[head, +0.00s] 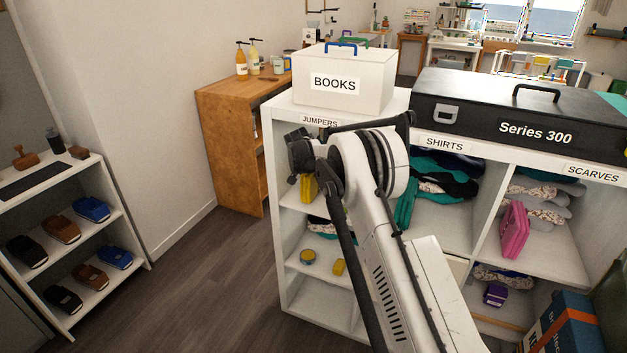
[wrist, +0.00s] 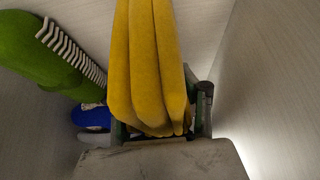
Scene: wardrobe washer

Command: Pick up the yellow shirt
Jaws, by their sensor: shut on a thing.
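The yellow shirt (wrist: 147,60) is a folded, layered bundle at the top middle of the wrist view. My gripper (wrist: 160,118) is shut on its lower end, with finger parts showing at both sides of the cloth. In the head view, yellow cloth (head: 308,188) shows in the compartment labelled JUMPERS, beside my arm. My arm hides most of that compartment and the gripper there. I cannot tell whether the shirt touches the shelf.
A green garment with a striped edge (wrist: 50,45) and a blue item (wrist: 92,117) lie left of the shirt. A pale wall (wrist: 270,80) stands close at right. The BOOKS box (head: 345,80) and black Series 300 case (head: 480,108) sit on the shelf unit.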

